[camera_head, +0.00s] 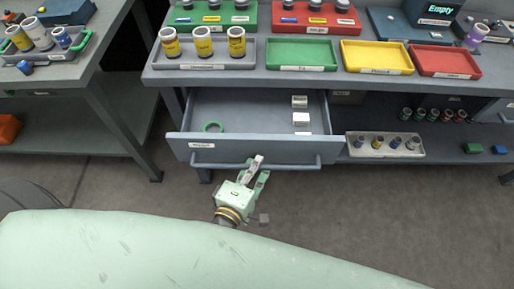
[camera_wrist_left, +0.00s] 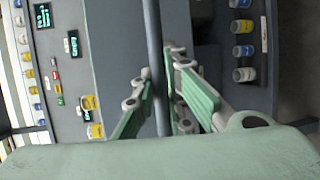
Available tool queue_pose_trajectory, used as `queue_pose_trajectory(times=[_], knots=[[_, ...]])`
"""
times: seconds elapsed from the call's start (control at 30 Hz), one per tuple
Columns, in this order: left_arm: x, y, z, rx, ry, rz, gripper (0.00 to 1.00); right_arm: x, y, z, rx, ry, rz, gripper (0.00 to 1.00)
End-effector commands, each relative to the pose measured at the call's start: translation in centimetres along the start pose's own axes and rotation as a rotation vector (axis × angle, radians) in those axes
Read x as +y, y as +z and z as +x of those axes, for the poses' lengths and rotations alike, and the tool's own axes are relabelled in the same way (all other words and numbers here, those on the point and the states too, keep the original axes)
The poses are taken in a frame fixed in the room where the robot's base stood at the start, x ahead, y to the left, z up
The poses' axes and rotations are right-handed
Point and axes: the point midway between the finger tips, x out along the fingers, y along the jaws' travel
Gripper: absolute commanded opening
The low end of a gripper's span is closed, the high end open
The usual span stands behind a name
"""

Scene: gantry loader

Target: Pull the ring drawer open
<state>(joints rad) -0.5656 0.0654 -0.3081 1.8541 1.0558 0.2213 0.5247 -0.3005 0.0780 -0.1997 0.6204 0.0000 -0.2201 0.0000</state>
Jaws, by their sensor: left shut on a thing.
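The ring drawer (camera_head: 240,151) is grey and stands pulled out from under the middle bench, its inside showing from above. My right gripper is not in view.
Green (camera_head: 302,54), yellow (camera_head: 377,57) and red (camera_head: 446,61) trays and a grey tray with yellow-banded jars (camera_head: 204,67) stand on the bench. A rack of small bottles (camera_head: 385,146) sits on the lower shelf, right of the drawer. Another bench stands at left. The floor before the drawer is clear.

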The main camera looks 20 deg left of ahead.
Motion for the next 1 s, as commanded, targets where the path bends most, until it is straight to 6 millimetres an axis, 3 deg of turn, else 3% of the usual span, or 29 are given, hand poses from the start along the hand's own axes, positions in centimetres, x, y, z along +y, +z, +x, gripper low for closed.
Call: queue_pose_trajectory(times=[0.3,0.7,0.73,0.93,1.0], knots=[[-0.5,1.1,-2.5,-0.001,0.001,-0.007,0.00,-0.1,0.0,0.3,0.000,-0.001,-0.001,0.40],[-0.5,1.2,-2.7,-0.001,0.002,-0.006,0.00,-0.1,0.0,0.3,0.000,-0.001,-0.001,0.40],[-0.5,1.2,-2.7,-0.001,0.002,-0.006,0.13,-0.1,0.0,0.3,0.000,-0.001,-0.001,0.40],[-0.5,1.2,-2.7,-0.001,0.001,-0.003,0.30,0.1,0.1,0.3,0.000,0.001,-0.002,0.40],[-0.5,1.1,-2.7,0.000,0.001,-0.002,0.31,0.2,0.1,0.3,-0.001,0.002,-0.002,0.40]])
